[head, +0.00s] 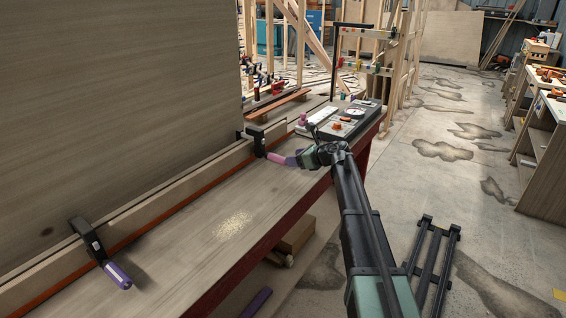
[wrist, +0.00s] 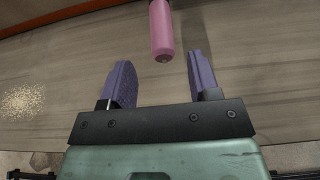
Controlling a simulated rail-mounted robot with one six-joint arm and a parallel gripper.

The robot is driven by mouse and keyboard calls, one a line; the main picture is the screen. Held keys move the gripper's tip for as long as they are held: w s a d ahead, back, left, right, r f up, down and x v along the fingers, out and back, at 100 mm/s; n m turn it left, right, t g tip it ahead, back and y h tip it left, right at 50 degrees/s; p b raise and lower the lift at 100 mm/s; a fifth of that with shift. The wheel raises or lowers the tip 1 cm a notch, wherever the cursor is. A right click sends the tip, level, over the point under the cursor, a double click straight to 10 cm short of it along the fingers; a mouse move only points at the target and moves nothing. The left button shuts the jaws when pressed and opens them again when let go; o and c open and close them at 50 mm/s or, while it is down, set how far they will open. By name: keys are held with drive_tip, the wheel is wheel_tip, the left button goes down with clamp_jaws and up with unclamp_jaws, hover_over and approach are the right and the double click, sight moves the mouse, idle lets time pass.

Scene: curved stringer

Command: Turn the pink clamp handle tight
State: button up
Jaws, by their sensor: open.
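The pink clamp handle (head: 281,159) sticks out from a black clamp (head: 257,139) fixed on the long board at the bench's back edge. In the wrist view the pink handle (wrist: 162,32) comes in from the top, its end pointing at my gripper. My gripper (wrist: 158,75) is open, with its two purple fingers on either side of the line of the handle. The handle's end lies about level with the fingertips, with gaps on both sides. In the head view my gripper (head: 296,160) is at the handle's end, and its fingers are partly hidden by my wrist.
A second clamp with a purple handle (head: 117,274) sits on the board at the lower left. A tall wooden panel (head: 110,90) rises behind the board. A grey device (head: 340,121) stands at the bench's far end. The bench top (head: 225,222) near the handle is mostly clear, with a sawdust patch.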

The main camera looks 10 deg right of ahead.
sight(281, 159)
drive_tip(key=b+x, duration=0.2)
drive_tip(key=x, duration=0.5)
drive_tip(key=shift+w+d+f, duration=0.1)
drive_tip(key=shift+f, duration=0.1)
drive_tip(key=shift+w+a, duration=0.1)
drive_tip(key=shift+a, duration=0.1)
drive_tip(key=shift+c, duration=0.5)
drive_tip(key=c, duration=0.8)
